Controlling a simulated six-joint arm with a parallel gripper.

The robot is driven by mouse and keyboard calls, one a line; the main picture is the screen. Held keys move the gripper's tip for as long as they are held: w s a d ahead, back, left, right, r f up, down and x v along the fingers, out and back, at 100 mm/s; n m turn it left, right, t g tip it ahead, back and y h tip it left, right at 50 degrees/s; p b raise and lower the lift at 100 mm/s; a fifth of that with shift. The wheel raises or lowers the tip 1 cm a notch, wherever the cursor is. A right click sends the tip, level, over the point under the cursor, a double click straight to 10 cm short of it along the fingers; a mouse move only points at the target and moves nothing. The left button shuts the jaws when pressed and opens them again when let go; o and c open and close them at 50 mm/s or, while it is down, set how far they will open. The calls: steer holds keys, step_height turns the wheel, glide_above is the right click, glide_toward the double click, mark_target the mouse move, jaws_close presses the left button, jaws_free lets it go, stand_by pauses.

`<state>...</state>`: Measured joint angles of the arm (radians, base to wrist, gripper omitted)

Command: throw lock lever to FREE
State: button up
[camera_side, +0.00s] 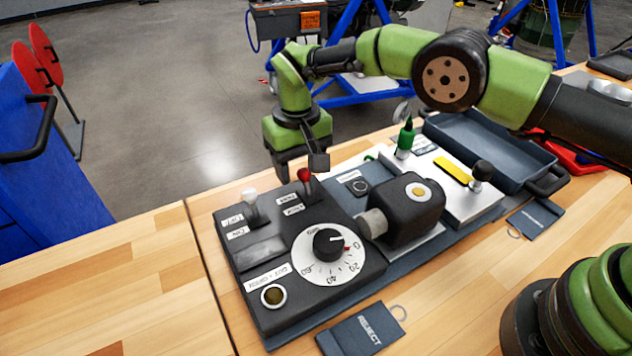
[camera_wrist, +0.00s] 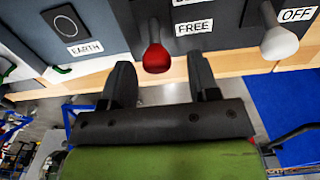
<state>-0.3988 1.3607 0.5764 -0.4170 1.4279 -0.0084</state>
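The lock lever (camera_side: 304,175) has a red knob and stands at the far edge of the dark control box (camera_side: 250,259), beside two small labels. In the wrist view its red knob (camera_wrist: 155,58) is beside the FREE label (camera_wrist: 194,27); a second label above is cut off. My gripper (camera_side: 299,165) is right at the lever in the side view. In the wrist view my gripper (camera_wrist: 159,68) is open, with one finger on each side of the red knob and visible gaps to both. Whether the fingers reach around the knob's depth is hard to tell.
A white-knobbed lever (camera_side: 250,196) stands left of the red one; its OFF label (camera_wrist: 297,14) shows in the wrist view. A blue tray (camera_side: 488,145) lies at the back right.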

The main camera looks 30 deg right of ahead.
steer(key=shift+o, duration=0.8)
step_height(320, 180, up, 7)
stand_by(0.4)
stand_by(0.3)
steer(key=s+d+r+m+t+y, duration=0.15)
steer(key=s+d+r, duration=0.35)
steer(key=r, duration=0.5)
steer(key=s+d+r+t, duration=0.2)
steer(key=s+d+r, duration=0.3)
steer(key=r, duration=0.5)
steer(key=s+d+f+m+t, duration=0.1)
steer(key=s+d+t, duration=0.1)
steer(key=s, duration=0.6)
steer(key=s+d+f+m+t, duration=0.1)
steer(key=s+d, duration=0.1)
steer(key=s, duration=0.7)
steer(key=shift+s+d+f+t, duration=0.15)
steer(key=shift+s+d+t, duration=0.15)
steer(key=shift+d+t, duration=0.1)
